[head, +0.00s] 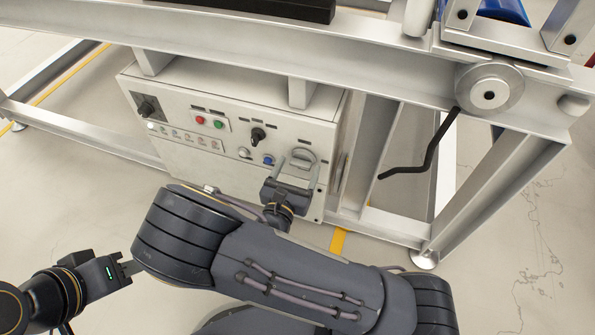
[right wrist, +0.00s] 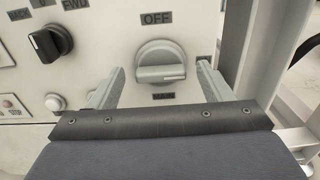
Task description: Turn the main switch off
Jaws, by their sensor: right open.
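The main switch (right wrist: 160,62) is a round light-grey rotary knob with a raised grip bar lying about level in the right wrist view. An OFF label (right wrist: 157,18) is above it and a MAIN label (right wrist: 163,96) below. In the head view the switch (head: 303,157) is at the right of the control box front. My right gripper (right wrist: 158,85) is open, one finger on each side of the knob, with visible gaps and no clear contact. It also shows in the head view (head: 296,172). My left gripper (head: 130,268) is at the lower left, away from the box; its jaw opening is unclear.
The control box (head: 240,185) carries red and green buttons, a blue button, and black knobs (right wrist: 50,43). It hangs under a metal frame (head: 230,38). A black crank handle (head: 425,160) and frame leg stand to its right. Floor is open at the lower right.

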